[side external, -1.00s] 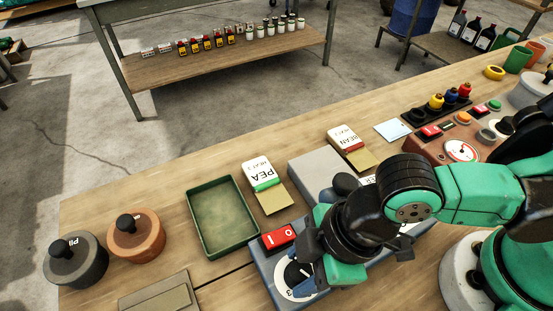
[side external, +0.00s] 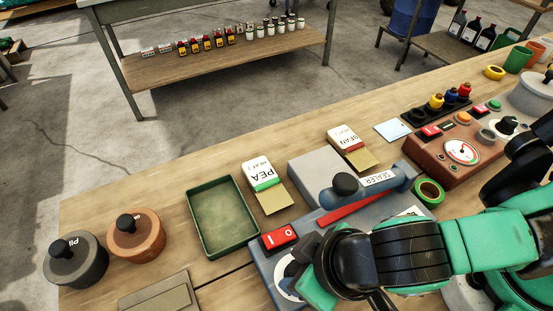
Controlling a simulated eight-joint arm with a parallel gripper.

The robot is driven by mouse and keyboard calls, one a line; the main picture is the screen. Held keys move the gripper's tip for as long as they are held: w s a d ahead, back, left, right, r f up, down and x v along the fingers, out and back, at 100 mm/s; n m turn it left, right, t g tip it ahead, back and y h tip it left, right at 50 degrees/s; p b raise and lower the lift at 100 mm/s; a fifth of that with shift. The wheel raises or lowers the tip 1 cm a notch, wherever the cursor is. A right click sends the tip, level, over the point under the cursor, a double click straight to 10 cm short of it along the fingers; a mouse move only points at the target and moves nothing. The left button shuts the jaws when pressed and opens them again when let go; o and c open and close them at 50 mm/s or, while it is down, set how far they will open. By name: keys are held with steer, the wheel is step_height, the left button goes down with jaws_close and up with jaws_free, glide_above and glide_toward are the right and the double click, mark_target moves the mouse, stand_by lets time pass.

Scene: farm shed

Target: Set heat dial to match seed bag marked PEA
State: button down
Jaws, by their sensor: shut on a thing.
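The seed bag marked PEA (side external: 262,174), white with a green band, lies on the bench behind the sealer. Its smaller heat line is upside down, and I cannot read its number surely. The blue-grey sealer (side external: 262,262) has a heat dial with a white face (side external: 284,287) at its near left end, partly covered by my gripper. My gripper (side external: 299,262) is down at this dial and shut on its dark knob. The fingertips and the knob's pointer are mostly hidden, so the setting cannot be read.
A red switch (side external: 279,238) sits just behind the dial. The sealer's lever (side external: 345,184) stands to the right. A green tray (side external: 222,215), a BEAN bag (side external: 345,139), two round lidded weights (side external: 136,240) and a green tape roll (side external: 428,193) are around it.

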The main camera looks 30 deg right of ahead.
steer(key=shift+m, duration=0.3)
steer(key=shift+c, duration=1.7)
jaws_free()
step_height(320, 180, up, 20)
